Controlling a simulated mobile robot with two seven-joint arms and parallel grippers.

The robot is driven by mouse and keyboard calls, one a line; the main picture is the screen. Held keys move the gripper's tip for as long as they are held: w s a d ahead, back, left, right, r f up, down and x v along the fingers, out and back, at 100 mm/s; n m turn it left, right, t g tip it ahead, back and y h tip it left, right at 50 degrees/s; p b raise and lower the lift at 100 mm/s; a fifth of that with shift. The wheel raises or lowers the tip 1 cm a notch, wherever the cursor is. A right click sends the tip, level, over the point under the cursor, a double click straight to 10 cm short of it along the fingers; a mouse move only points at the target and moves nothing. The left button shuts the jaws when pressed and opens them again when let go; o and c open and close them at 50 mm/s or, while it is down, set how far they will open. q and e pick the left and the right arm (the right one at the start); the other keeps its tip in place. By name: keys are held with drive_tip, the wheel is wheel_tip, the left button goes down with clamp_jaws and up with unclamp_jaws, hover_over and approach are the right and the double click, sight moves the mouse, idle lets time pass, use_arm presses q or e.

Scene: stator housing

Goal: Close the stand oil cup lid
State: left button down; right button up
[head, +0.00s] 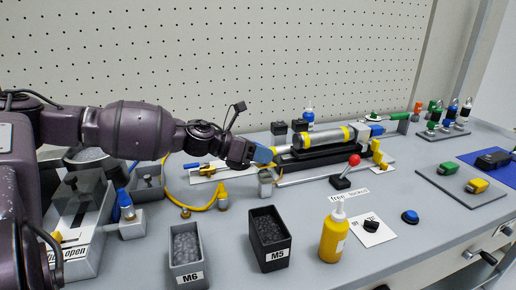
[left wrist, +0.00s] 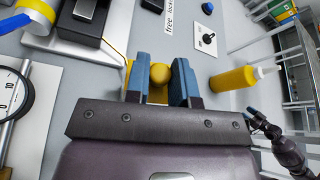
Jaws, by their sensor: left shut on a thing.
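My left gripper (head: 262,156) reaches in from the left above the bench, in front of the long cylinder assembly. Its blue fingers are shut on a yellow rounded piece, which looks like the oil cup lid (left wrist: 160,76), in the left wrist view. A small grey metal cup (head: 265,185), which looks like the stand oil cup, stands upright just below the fingertips in the head view. The fingers partly hide the lid, and I cannot tell whether it touches the cup. My right gripper (left wrist: 252,115) is small at the right of the left wrist view; its jaws are unclear.
The cylinder assembly (head: 322,138) lies behind the gripper. A red-knobbed lever (head: 354,160) stands to the right. A yellow bottle (head: 333,236) and the M5 (head: 283,257) and M6 (head: 175,270) bins stand in front. A yellow hose (head: 172,196) curves at the left.

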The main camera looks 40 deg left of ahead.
use_arm(q)
drive_tip(key=shift+s+d+f+m+y, duration=0.15)
drive_tip(key=shift+d+m+y, duration=0.1)
drive_tip(key=shift+m, duration=0.15)
drive_tip(key=shift+s+d+f+m+y, duration=0.1)
drive_tip(key=shift+m+y, duration=0.15)
drive_tip(key=shift+m, duration=0.15)
drive_tip(key=shift+d+f+m+t+y, duration=0.2)
drive_tip(key=shift+m+t+y, duration=0.1)
drive_tip(key=shift+m, duration=0.1)
drive_tip(key=c, duration=1)
unclamp_jaws()
